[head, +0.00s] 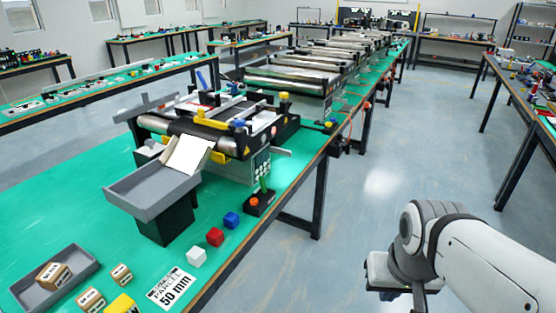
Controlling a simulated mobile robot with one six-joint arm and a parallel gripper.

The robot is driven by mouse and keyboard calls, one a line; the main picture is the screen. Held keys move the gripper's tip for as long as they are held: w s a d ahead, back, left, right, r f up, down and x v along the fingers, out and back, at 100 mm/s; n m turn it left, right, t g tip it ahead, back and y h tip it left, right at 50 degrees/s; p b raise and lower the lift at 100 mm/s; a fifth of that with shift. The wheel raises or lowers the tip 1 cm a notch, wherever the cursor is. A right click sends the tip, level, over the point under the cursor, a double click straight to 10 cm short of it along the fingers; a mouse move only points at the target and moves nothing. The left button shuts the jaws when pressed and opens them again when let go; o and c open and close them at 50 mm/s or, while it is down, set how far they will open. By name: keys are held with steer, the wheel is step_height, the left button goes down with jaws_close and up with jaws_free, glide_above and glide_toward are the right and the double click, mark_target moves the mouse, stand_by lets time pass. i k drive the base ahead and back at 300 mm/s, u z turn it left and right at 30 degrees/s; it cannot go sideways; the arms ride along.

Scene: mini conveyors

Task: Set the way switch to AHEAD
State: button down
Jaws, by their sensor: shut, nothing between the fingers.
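A small black control box (260,202) stands on the green table near its right edge, beside the nearest conveyor. It has an upright green-topped lever and an orange-red button. It looks like the way switch, but its markings are too small to read, so I cannot tell its setting. My gripper (402,291) shows only partly at the bottom right, below the wrist of my white and grey arm. It is shut and empty, over the floor to the right of the table, well apart from the box. Its fingertips are hard to make out.
The nearest mini conveyor (190,140) has a grey chute tray (130,195) in front. White, red (215,237) and blue (231,220) cubes lie near the table edge. Wooden blocks, a grey bin (80,262) and a "50 mm" card (172,288) are closer. The aisle floor is clear.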

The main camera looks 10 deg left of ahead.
mark_target(262, 182)
steer(key=u, duration=0.1)
steer(key=i, duration=0.95)
steer(key=z, duration=0.05)
